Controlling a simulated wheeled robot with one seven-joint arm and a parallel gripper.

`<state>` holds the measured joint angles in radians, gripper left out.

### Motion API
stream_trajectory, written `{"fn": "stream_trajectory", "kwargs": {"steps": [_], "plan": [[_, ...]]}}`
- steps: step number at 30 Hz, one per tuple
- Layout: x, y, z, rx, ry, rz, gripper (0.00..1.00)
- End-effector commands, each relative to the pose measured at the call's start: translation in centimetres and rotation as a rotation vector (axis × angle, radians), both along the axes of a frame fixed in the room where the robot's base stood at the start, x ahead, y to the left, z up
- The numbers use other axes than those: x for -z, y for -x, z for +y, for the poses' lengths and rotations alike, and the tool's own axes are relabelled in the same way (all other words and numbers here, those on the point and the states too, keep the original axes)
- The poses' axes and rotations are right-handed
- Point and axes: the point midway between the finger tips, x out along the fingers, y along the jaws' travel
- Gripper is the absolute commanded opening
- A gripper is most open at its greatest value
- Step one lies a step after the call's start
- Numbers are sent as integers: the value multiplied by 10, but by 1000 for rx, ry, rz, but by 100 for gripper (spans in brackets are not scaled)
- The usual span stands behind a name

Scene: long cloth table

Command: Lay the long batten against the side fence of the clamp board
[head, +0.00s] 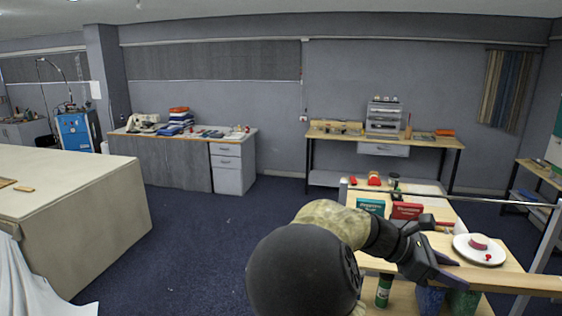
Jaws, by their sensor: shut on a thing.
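My gripper (447,268) is at the lower right, in front of the wooden shelf bench. It is shut on the long batten (515,281), a pale wooden strip that runs out to the right edge of the picture. The batten's far end is cut off by the frame, and my arm hides part of the view around its held end. I cannot make out the clamp board or its side fence. Small wooden pieces (24,188) lie on the long cloth table (75,187) at the far left, cut off by the picture edge; I cannot tell what they belong to.
The shelf bench (450,243) below my gripper carries a white plate (479,250), a red book (407,211) and a green book (371,206). A metal rail (480,199) crosses above it. Blue carpet (200,235) lies clear between bench and cloth table. White cloth (45,290) hangs at lower left.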

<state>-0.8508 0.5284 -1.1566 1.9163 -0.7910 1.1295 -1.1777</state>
Motion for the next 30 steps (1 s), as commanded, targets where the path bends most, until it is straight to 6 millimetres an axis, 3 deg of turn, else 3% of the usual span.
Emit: {"fn": "stream_trajectory", "kwargs": {"steps": [17, 30], "plan": [[65, -35, 24, -167, 3, 4, 10], [169, -78, 62, -418, 6, 7, 10]]}}
